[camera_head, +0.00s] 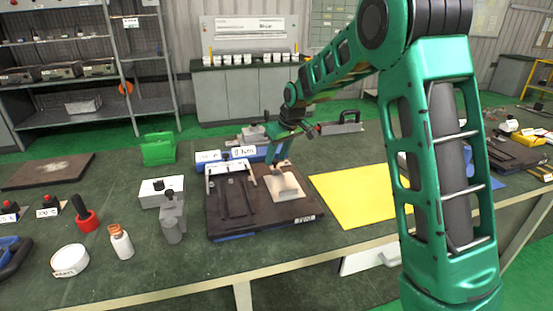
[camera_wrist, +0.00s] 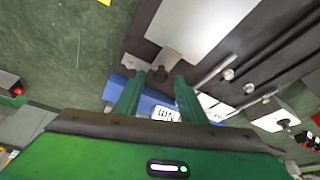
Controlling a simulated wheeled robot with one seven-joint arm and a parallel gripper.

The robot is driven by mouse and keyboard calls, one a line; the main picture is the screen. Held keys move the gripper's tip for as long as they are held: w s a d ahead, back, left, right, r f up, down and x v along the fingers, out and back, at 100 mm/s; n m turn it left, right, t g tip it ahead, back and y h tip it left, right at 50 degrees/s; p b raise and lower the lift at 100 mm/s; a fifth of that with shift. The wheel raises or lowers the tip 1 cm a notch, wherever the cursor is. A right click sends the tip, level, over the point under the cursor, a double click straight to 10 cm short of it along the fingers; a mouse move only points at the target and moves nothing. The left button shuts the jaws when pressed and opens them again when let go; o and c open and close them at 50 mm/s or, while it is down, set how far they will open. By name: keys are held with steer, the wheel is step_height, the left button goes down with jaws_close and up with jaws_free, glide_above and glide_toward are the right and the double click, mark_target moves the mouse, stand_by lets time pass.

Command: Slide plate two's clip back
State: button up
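The dark fixture board (camera_head: 232,217) lies on the bench in the head view, with a pale plate (camera_head: 284,186) on its right part. The pale plate also shows at the top of the wrist view (camera_wrist: 200,22). A small dark knob (camera_wrist: 160,75), perhaps part of a clip, stands at the plate's near end in the wrist view. My gripper (camera_wrist: 160,82) is open, its two green fingers on either side of the knob with a visible gap. In the head view my gripper (camera_head: 279,162) is low over the plate's far end. Which plate is number two cannot be told.
Blue labelled blocks (camera_head: 207,156) stand behind the board. A grey clamp-like device (camera_head: 173,218) stands to the left. A yellow sheet (camera_head: 354,195) lies flat at right.

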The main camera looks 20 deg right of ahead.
steer(key=shift+w+f, duration=0.15)
steer(key=shift+f, duration=0.2)
jaws_close()
steer(key=w, duration=0.2)
steer(key=w+a, duration=0.1)
steer(key=w, duration=0.2)
steer(key=shift+w+d+r, duration=0.1)
steer(key=shift+w+d, duration=0.15)
steer(key=shift+d, duration=0.4)
steer(key=shift+c, duration=0.2)
jaws_free()
steer(key=shift+o, duration=0.2)
steer(key=shift+a, duration=0.1)
